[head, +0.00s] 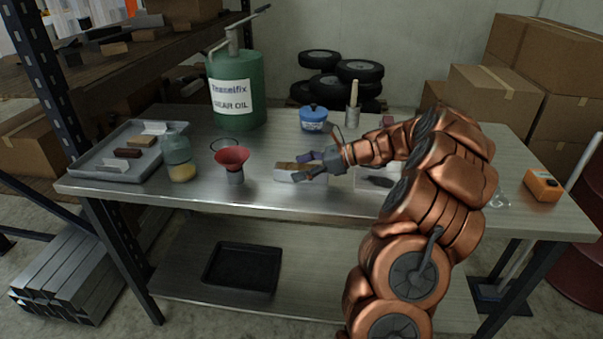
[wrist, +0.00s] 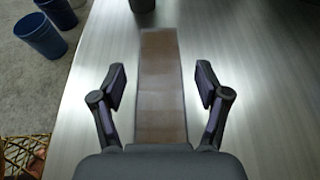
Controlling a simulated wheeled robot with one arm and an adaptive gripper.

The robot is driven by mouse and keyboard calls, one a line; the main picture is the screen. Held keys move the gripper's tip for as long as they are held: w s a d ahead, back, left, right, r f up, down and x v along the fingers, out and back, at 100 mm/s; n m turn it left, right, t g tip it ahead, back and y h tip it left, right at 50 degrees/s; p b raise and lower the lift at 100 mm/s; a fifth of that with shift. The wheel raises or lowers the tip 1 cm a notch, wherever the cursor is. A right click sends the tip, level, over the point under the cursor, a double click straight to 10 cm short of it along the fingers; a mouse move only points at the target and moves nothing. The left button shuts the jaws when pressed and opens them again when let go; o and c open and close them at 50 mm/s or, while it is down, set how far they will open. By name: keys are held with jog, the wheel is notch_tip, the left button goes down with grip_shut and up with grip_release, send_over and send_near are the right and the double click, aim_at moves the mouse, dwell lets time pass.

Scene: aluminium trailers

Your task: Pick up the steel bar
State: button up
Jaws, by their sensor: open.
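The steel bar (head: 287,174) lies flat near the front middle of the metal workbench (head: 350,205). In the wrist view my gripper (wrist: 160,77) is open, with one finger on each side of the bar. A gap shows between each finger and the bar. The bar's near end is hidden behind my gripper body.
A red funnel (head: 232,158) and a bottle (head: 178,155) stand left of the bar. A green oil can (head: 237,85), a blue pot (head: 313,118) and a brush tin (head: 352,117) stand behind. A grey tray (head: 95,168) is far left, an orange box (head: 542,185) far right.

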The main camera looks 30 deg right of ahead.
grip_shut()
dwell(0.5)
jog(key=shift+r, duration=0.1)
